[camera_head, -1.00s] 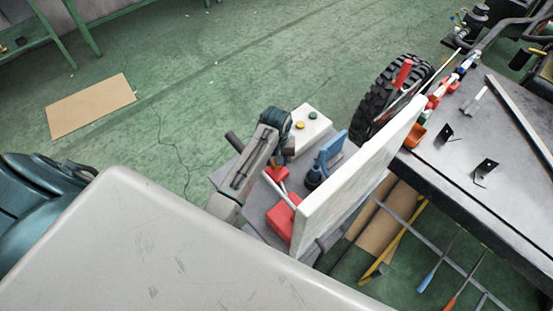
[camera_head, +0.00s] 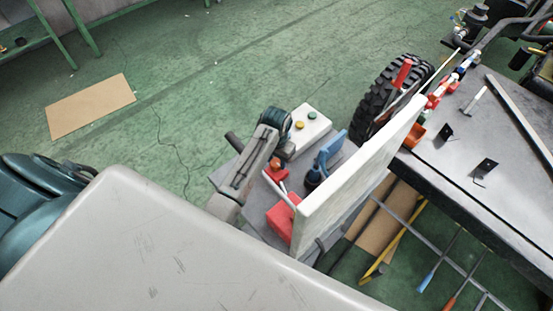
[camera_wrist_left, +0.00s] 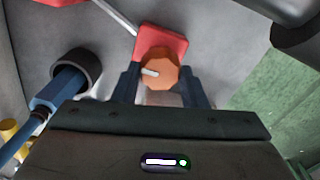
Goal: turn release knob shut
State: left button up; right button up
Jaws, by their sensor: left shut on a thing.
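The release knob is an orange, many-sided knob (camera_wrist_left: 160,72) with a white pointer mark, on a red square base (camera_wrist_left: 163,42). In the left wrist view the pointer lies roughly level, toward the left. My left gripper (camera_wrist_left: 158,88) has one blue-grey finger on each side of the knob and is shut on it. In the head view my left gripper (camera_head: 278,160) reaches down to the grey panel, and its wrist and fingers hide most of the knob. My right gripper is in neither current view.
A blue-handled part (camera_head: 326,155) and a white box with yellow and green buttons (camera_head: 309,127) are close by. A tall white board (camera_head: 350,185) stands right of the arm, before a dark workbench (camera_head: 490,150). A black tyre (camera_head: 385,100) is behind.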

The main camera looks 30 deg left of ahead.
aim_at(276, 162)
dwell(0.3)
pick_arm(q)
jog(key=o, duration=1)
jog(key=shift+c, duration=0.2)
jog(key=shift+r, duration=0.5)
notch_tip(276, 162, up, 7)
jog(key=b, duration=0.2)
jog(key=shift+b, duration=0.4)
jog(key=shift+r+p, duration=1.45)
